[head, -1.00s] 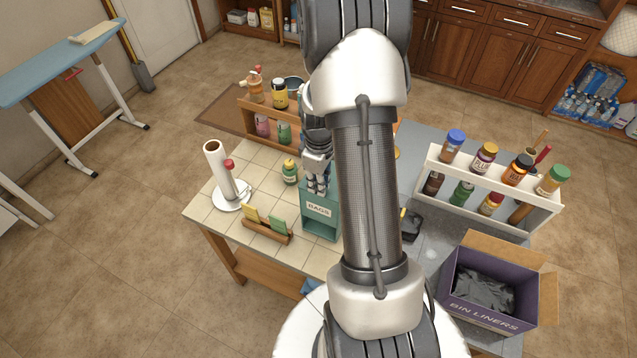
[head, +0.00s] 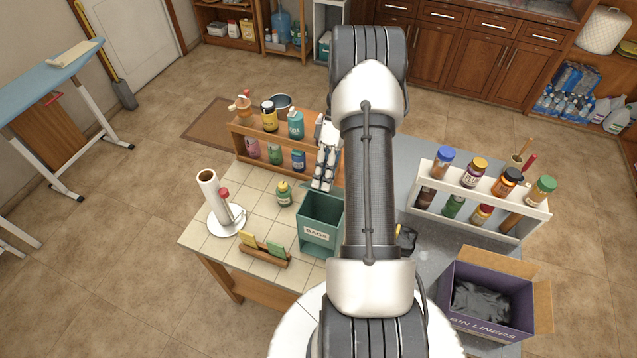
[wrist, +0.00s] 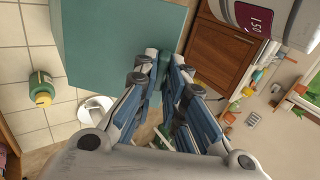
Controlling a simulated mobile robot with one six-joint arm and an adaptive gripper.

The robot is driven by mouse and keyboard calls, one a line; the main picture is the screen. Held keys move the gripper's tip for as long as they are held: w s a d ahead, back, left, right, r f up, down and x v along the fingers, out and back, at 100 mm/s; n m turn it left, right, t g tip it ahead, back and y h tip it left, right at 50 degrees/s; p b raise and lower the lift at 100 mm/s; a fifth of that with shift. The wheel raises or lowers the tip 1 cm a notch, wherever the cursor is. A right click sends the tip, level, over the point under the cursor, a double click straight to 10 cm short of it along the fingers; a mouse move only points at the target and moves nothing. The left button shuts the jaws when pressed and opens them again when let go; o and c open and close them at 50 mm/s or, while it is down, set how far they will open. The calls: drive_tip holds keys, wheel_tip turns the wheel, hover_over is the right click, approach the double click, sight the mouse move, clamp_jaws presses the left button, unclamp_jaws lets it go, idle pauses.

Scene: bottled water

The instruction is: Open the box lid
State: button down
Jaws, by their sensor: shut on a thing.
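The teal box labelled BAGS (head: 318,237) stands on the tiled part of the table. Its top is open and the dark inside shows in the head view. My gripper (head: 323,178) is just behind and above the box's back edge. In the wrist view my gripper (wrist: 163,75) is shut on the edge of a teal panel (wrist: 115,40), which looks like the lid. In the head view the lid is mostly hidden or too small to make out by my fingers.
A green bottle (head: 284,194), a paper towel holder (head: 226,216) and a sponge rack (head: 264,252) stand left of the box. A wooden bottle rack (head: 240,130) is behind. A white bottle rack (head: 480,208) and a bin liners box (head: 490,312) are at right.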

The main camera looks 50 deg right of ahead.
drive_tip(key=d, duration=0.1)
drive_tip(key=w+d, duration=0.1)
drive_tip(key=d+r, duration=0.1)
drive_tip(key=shift+w+d+b, duration=0.25)
drive_tip(key=shift+d+b, duration=0.05)
drive_tip(key=shift+d, duration=0.1)
drive_tip(key=shift+w+d+b, duration=0.2)
drive_tip(key=shift+w+d, duration=0.05)
drive_tip(key=shift+d, duration=0.6)
drive_tip(key=shift+w+d+b, duration=0.15)
drive_tip(key=shift+w+d, duration=0.1)
drive_tip(key=shift+d, duration=0.55)
drive_tip(key=c, duration=1.9)
unclamp_jaws()
drive_tip(key=shift+o, duration=1.1)
drive_tip(key=shift+w+d+f, duration=0.15)
drive_tip(key=shift+d, duration=0.05)
drive_tip(key=shift+a, duration=0.1)
